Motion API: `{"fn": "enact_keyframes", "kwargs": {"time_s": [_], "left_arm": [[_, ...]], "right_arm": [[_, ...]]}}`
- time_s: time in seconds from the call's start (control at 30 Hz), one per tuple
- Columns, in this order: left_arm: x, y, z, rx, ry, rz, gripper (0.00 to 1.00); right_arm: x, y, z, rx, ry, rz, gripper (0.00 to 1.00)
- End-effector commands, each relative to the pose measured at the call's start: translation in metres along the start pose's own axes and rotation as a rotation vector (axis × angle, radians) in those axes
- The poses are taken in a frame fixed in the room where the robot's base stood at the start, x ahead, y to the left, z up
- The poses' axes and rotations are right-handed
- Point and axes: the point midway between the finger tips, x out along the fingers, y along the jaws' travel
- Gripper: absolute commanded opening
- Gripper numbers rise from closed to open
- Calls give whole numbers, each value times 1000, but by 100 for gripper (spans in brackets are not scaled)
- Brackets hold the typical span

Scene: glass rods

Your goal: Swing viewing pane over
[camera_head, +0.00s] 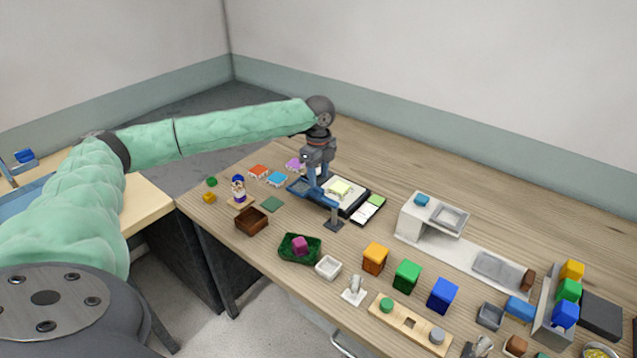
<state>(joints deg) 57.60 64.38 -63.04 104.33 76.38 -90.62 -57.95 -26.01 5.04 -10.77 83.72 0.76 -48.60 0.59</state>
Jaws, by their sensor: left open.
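The viewing pane (325,201) looks like a blue flat frame on an arm, joined to a short grey post with a dark base (334,225). It extends up and left from the post, beside a black-edged tray (357,207) that holds a pale yellow-green piece (341,188). My left gripper (312,183) points down at the far-left part of the blue frame. Its jaws are open, and the fingers partly hide the frame. Whether they touch it is too small to tell. My right gripper is not in view.
A white stand (430,217) is to the right. The wood behind the tray is clear.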

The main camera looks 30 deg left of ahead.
Motion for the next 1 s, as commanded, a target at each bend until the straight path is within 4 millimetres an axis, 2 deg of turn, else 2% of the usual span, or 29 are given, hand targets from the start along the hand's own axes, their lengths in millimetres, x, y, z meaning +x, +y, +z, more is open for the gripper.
{"fn": "enact_keyframes", "kwargs": {"time_s": [0.3, 0.67, 0.7, 0.9, 1.0], "left_arm": [[36, 0, 0, -1, -1, 1, 42], [43, 0, 0, -1, -1, -1, 42], [43, 0, 0, -1, -1, -1, 40], [42, 0, 0, -1, -1, -1, 1], [42, 0, 0, -1, -1, -1, 0]], "right_arm": [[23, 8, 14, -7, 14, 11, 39], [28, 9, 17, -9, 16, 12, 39], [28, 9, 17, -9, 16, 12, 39], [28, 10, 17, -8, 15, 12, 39], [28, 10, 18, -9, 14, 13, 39]]}}
